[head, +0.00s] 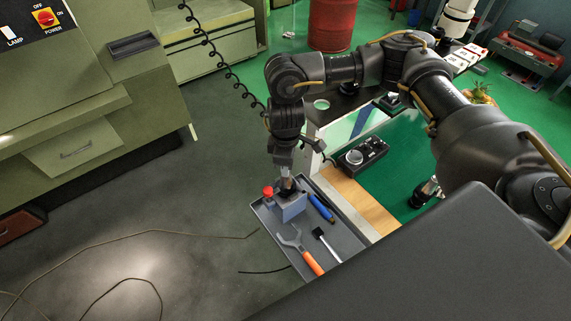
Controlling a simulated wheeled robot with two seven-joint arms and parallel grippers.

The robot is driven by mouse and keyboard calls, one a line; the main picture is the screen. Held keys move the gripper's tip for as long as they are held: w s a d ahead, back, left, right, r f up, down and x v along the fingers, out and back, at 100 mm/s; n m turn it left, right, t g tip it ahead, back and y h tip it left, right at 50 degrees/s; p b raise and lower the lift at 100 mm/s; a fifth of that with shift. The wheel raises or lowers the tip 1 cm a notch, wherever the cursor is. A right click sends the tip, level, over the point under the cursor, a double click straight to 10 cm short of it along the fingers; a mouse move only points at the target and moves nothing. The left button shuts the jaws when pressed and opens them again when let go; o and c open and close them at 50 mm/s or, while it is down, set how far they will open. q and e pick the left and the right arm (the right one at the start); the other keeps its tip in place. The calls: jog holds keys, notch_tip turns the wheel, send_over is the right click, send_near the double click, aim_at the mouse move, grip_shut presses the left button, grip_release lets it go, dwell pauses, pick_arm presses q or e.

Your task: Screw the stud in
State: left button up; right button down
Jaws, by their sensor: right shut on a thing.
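My right gripper (286,183) points down over the cart's grey tray (346,242). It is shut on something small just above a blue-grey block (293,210). I take this to be the stud, but the fingers hide it and I cannot make out its shape or how deep it sits in the block. The block stands at the tray's far left part, with a red knob-like part (268,192) beside it on the left. My left gripper is not in view.
A black control box (362,154) is behind to the right. A coiled black cable (218,62) hangs left of my arm.

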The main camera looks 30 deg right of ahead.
jog(key=c, duration=1.2)
grip_release()
notch_tip(320, 180, up, 10)
jog(key=b, duration=0.2)
jog(key=shift+f+b, duration=0.2)
jog(key=shift+b, duration=0.1)
jog(key=shift+r, duration=0.6)
